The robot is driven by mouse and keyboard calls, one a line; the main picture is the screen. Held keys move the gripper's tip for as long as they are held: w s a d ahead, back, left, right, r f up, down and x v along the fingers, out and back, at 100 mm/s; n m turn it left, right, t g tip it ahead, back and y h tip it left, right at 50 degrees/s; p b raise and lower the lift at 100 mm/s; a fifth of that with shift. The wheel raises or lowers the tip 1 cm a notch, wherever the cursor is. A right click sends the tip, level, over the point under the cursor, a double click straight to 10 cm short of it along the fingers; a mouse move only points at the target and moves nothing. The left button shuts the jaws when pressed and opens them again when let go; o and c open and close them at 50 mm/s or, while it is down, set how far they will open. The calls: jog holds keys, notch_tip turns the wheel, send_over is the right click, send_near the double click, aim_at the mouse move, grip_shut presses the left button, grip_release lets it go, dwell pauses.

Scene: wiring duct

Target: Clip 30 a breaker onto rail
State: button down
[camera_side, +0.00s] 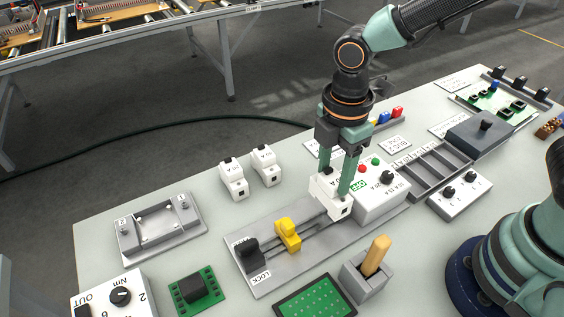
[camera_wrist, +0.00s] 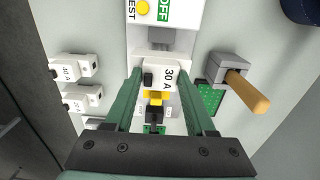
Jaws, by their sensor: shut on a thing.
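A white breaker marked 30 A (camera_wrist: 166,76) is between the two green fingers of my gripper (camera_wrist: 161,80) in the wrist view. In the side view my gripper (camera_side: 343,182) points down, shut on this breaker (camera_side: 330,198), at the right end of the grey rail (camera_side: 312,223). The breaker is at or just above the rail; I cannot tell whether it is seated. A yellow stop (camera_side: 288,235) sits on the rail to the left, with a black lever (camera_side: 247,252) by the LOCK label. My fingers hide part of the breaker.
Two more white breakers (camera_side: 234,180) stand behind the rail plate. A white box with a green OFF sign (camera_side: 378,188) is close to the right of my gripper. A grey holder with a wooden handle (camera_side: 374,262) stands in front. A grey fixture (camera_side: 160,226) lies left.

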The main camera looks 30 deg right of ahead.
aim_at(333, 178)
jog(key=shift+f, duration=1.75)
jog(key=shift+f, duration=1.2)
jog(key=shift+c, duration=0.8)
grip_release()
notch_tip(333, 178, up, 12)
jog(key=shift+r, duration=0.1)
